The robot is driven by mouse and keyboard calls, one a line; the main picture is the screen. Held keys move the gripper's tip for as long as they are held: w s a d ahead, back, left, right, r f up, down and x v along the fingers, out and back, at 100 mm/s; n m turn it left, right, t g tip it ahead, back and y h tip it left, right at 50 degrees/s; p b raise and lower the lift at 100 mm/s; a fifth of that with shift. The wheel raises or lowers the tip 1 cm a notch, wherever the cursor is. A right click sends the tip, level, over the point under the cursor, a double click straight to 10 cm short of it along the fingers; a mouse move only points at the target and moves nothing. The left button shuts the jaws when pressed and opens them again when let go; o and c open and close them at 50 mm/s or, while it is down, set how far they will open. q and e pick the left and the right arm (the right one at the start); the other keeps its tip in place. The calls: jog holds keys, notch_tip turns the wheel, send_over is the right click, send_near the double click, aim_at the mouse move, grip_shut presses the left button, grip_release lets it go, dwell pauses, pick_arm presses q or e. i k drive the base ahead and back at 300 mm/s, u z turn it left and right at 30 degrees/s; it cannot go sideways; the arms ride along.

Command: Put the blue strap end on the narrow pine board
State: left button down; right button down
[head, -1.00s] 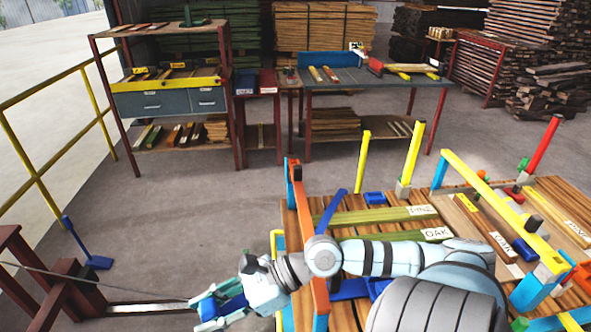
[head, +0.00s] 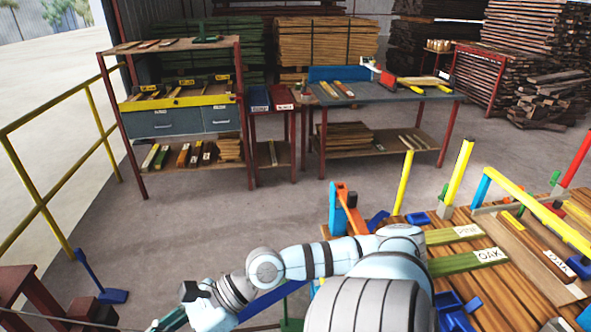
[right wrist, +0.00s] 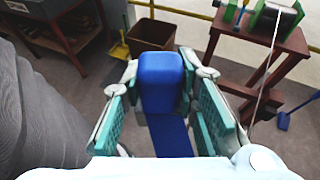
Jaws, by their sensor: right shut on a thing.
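The blue strap end (right wrist: 160,80) is a thick blue block with a flat blue strap below it. My right gripper (right wrist: 160,95) is shut on it, with a teal-padded finger on each side. In the head view my right arm reaches across to the lower left, and its gripper (head: 170,325) is cut off by the bottom edge. A blue strip (head: 270,298) shows below that arm. A narrow greenish board (head: 450,236), its label seeming to read PINE, lies on the slatted wooden table (head: 405,285) at right, well away from the gripper. My left gripper is not in view.
An OAK-labelled board (head: 465,262) lies beside it. Yellow posts (head: 403,182) and an orange upright (head: 338,208) stand at the table's edge. A red-brown stand (right wrist: 265,45) with a cable is near the right gripper. Open floor (head: 190,225) lies between shelves and table.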

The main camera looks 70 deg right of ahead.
aim_at(449, 234)
jog(key=i, duration=1.15)
jog(key=z, duration=1.95)
jog(key=i, duration=3.15)
jog(key=z, duration=1.35)
jog(key=i, duration=2.25)
jog(key=z, duration=2.8)
